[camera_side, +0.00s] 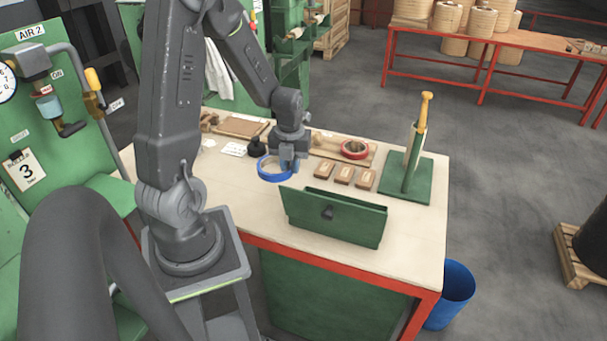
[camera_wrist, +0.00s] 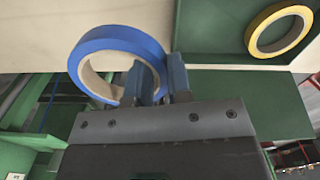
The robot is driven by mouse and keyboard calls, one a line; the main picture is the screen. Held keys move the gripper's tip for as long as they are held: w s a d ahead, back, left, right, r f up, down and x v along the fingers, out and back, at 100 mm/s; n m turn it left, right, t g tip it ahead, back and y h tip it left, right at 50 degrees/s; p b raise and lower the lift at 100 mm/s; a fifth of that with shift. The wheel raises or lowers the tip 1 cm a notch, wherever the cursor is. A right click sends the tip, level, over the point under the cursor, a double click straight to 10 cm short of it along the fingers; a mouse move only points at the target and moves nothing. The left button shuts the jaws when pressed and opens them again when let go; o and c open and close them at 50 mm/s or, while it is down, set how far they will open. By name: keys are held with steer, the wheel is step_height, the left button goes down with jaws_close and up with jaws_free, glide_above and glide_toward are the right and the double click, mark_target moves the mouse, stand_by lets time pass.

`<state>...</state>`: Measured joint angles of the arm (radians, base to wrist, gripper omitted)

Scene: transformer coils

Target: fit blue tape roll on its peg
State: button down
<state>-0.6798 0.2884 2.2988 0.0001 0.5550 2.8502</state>
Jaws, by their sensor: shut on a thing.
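The blue tape roll (camera_side: 262,174) is held by my gripper (camera_side: 289,163), a little above the table's left-middle part as far as I can judge. In the wrist view the blue roll (camera_wrist: 118,40) sits tilted, with one side of its ring between the two fingers of my gripper (camera_wrist: 160,80). Its tan core and open hole face the camera. A wooden board (camera_side: 327,148) lies behind and to the right of my gripper, with a red tape roll (camera_side: 355,149) on it. I cannot clearly make out the blue roll's peg.
A green open box (camera_side: 335,217) stands at the front; the wrist view shows a yellow roll (camera_wrist: 254,35) in a green tray. Three brown blocks (camera_side: 344,174) lie behind the box. A green stand (camera_side: 411,165) with a yellow-handled tool is to the right. A dark knob-like object (camera_side: 257,147) is near my gripper.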

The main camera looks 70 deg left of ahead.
steer(key=shift+a+r+n, duration=0.1)
steer(key=shift+a+n, duration=0.2)
steer(key=shift+a, duration=0.05)
steer(key=w+a+m, duration=0.8)
steer(key=a+m, duration=0.2)
steer(key=m, duration=0.3)
steer(key=w+a+m, duration=0.7)
steer(key=a+m, duration=0.3)
steer(key=m, duration=0.2)
steer(key=shift+w+f, duration=0.15)
steer(key=shift+f, duration=2.35)
steer(key=shift+f, duration=0.2)
steer(key=shift+f, duration=1.55)
